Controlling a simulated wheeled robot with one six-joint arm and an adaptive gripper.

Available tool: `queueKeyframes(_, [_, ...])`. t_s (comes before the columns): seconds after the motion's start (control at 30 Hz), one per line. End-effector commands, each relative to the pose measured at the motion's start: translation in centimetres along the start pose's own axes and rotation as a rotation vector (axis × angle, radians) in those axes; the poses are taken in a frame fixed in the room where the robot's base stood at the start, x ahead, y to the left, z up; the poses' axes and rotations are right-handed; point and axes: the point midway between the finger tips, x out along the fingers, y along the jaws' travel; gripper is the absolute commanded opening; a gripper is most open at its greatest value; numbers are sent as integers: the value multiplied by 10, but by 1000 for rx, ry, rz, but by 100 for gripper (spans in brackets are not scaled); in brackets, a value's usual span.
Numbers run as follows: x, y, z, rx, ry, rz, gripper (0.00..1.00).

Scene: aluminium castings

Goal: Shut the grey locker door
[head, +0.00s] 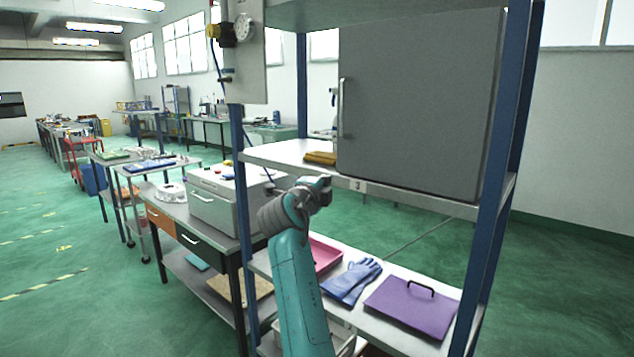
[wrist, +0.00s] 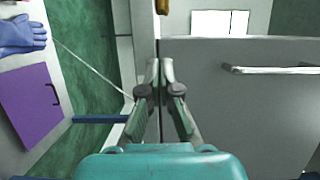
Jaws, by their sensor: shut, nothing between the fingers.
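The grey locker door (head: 420,100) is a large flat panel above the middle shelf, with a vertical bar handle (head: 343,108) near its left edge. In the wrist view the door (wrist: 240,115) fills the right side, and its handle (wrist: 270,69) lies right of my fingers. My gripper (head: 322,184) is near the shelf's front edge, below the door's handle-side corner. In the wrist view my gripper (wrist: 159,68) is shut and empty, over the door's bottom edge; contact is unclear.
The shelf rack has blue posts (head: 490,200) beside the locker. Blue gloves (head: 352,281) and a purple panel with a handle (head: 412,308) lie on the lower shelf. A grey box (head: 220,205) stands on the left bench.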

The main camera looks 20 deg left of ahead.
Motion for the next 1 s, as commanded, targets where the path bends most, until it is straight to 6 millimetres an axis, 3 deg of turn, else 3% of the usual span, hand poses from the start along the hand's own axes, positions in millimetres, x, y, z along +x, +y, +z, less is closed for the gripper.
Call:
queueKeyframes(0.6, [-81,0,31,-1,-3,0,0])
queueKeyframes(0.9, [-94,0,35,-1,-1,0,0])
queueKeyframes(1.0, [-93,9,32,-15,-3,3,0])
